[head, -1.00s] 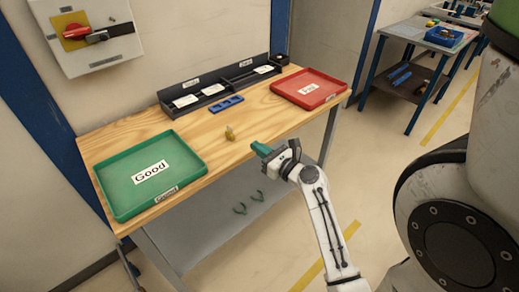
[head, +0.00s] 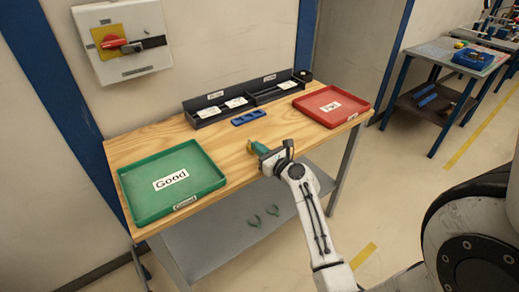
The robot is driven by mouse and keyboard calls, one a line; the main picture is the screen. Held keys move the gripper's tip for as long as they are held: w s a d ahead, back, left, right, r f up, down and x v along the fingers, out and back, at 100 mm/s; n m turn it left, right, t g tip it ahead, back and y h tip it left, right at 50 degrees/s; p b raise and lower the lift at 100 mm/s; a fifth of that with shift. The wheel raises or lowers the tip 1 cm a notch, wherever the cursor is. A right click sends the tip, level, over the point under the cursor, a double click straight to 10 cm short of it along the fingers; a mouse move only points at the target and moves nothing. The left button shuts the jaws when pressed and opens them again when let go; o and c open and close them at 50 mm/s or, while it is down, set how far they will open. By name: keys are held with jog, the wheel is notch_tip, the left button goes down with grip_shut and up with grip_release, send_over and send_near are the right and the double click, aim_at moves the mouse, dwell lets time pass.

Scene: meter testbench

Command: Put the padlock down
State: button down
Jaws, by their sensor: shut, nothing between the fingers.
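My gripper (head: 260,149), with green fingers, is shut and empty over the front edge of the wooden workbench (head: 230,160), pointing back and left. The small brass-yellow padlock, seen standing on the bare wood a second ago, is now almost wholly hidden by the fingertips. Only a small yellowish bit (head: 249,146) seems to show beside them. Whether the fingers touch it, I cannot tell.
A green tray (head: 208,184) marked Good is at the left of the bench, a red tray (head: 352,113) at the right. A blue holder (head: 248,118) and a dark rack (head: 240,107) stand behind. A red-handled switch box (head: 125,45) is on the wall.

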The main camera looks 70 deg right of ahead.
aim_at(246, 149)
jog(key=x, duration=0.6)
jog(key=shift+w+d+p, duration=0.15)
jog(key=shift+w+p, duration=0.15)
jog(key=shift+w, duration=0.05)
jog(key=shift+s, duration=0.1)
